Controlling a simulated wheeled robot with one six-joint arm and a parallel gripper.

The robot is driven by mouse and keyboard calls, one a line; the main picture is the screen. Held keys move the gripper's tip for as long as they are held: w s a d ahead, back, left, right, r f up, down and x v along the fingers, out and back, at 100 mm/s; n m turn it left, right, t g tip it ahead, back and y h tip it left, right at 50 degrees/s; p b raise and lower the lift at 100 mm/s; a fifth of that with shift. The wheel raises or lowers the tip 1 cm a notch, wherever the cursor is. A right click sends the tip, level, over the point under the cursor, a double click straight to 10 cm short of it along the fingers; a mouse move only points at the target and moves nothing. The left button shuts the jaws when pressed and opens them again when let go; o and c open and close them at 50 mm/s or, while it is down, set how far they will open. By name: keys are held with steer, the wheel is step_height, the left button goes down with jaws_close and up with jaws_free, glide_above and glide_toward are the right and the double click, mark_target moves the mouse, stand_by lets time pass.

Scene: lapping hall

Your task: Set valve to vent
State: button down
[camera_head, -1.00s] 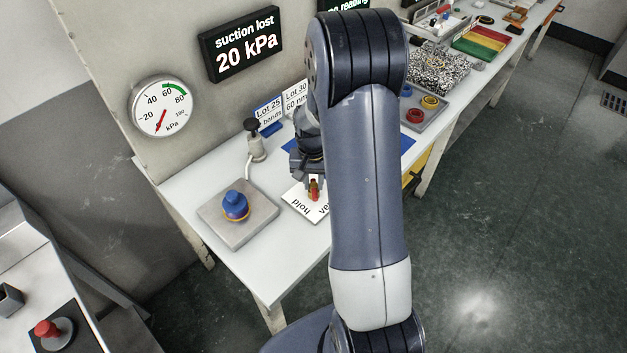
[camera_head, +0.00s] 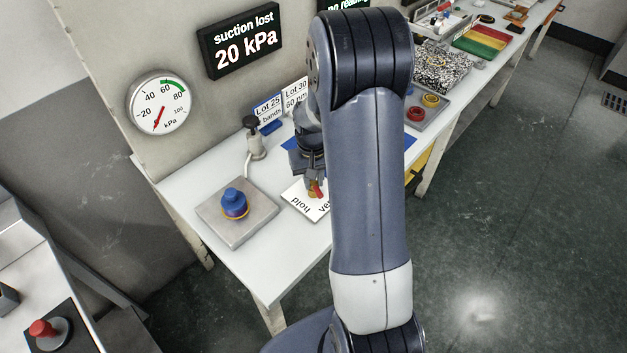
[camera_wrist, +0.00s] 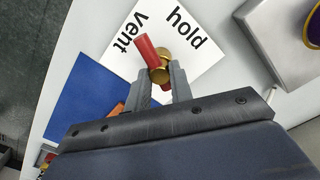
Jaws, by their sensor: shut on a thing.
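The valve has a red handle (camera_wrist: 148,50) and a brass body (camera_wrist: 162,68) and stands on a white card (camera_wrist: 205,58) lettered "vent" and "hold". In the wrist view the red handle points up-left, its end close to the word "vent". My gripper (camera_wrist: 160,84) has a finger on each side of the valve and is shut on it; the exact contact is partly hidden. In the head view my gripper (camera_head: 314,180) is low over the card (camera_head: 297,200), and the red handle (camera_head: 319,188) shows just under it. My arm hides part of "vent".
A grey plate (camera_head: 262,221) with a blue knob (camera_head: 234,202) is left of the card. A dark-capped fitting (camera_head: 254,140) stands behind. The dial gauge (camera_head: 158,105) needle points low; a display (camera_head: 240,40) reads "suction lost 20 kPa".

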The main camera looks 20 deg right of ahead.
mark_target(313, 183)
steer(key=shift+n+b, duration=0.55)
steer(key=shift+n, duration=1.75)
steer(key=c, duration=1.3)
jaws_free()
steer(key=shift+o, duration=0.2)
step_height(313, 183, up, 11)
steer(key=shift+a+f, duration=0.1)
